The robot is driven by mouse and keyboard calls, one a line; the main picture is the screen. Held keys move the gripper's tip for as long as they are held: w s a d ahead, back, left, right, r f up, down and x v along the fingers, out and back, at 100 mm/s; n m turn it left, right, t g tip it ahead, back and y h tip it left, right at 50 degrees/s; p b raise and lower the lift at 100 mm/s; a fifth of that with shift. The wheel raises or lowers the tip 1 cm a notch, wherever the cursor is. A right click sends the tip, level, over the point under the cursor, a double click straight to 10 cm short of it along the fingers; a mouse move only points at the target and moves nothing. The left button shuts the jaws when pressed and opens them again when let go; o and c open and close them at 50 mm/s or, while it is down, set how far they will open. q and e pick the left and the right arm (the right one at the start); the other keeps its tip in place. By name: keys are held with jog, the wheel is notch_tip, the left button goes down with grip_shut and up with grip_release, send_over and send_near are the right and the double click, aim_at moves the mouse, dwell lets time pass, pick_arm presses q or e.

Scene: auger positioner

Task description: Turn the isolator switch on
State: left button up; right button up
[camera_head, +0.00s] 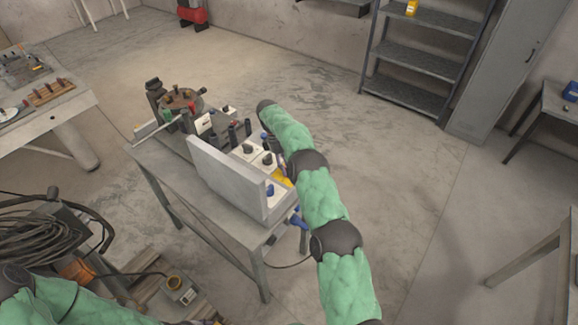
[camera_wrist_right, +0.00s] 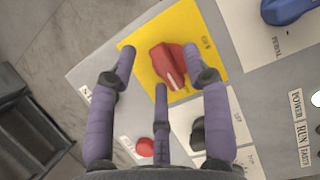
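The isolator switch is a red rotary knob (camera_wrist_right: 168,65) with a pale pointer line, on a yellow plate (camera_wrist_right: 205,45) of a grey control panel. My right gripper (camera_wrist_right: 159,66) is open, with one purple finger left of the knob, one right of it and one below; contact cannot be told. In the head view the yellow plate (camera_head: 281,178) shows partly beside my green right arm, behind the upright grey side of the panel box (camera_head: 228,180).
In the right wrist view, a blue knob (camera_wrist_right: 288,9), a black knob (camera_wrist_right: 211,133) and a red button (camera_wrist_right: 145,144) are near the switch. The box stands on a metal table (camera_head: 165,172) with a machine. Open floor lies to the right.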

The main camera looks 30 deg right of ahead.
notch_tip(320, 180, up, 9)
jog(key=shift+r, duration=0.15)
jog(key=shift+d, duration=0.1)
dwell(0.5)
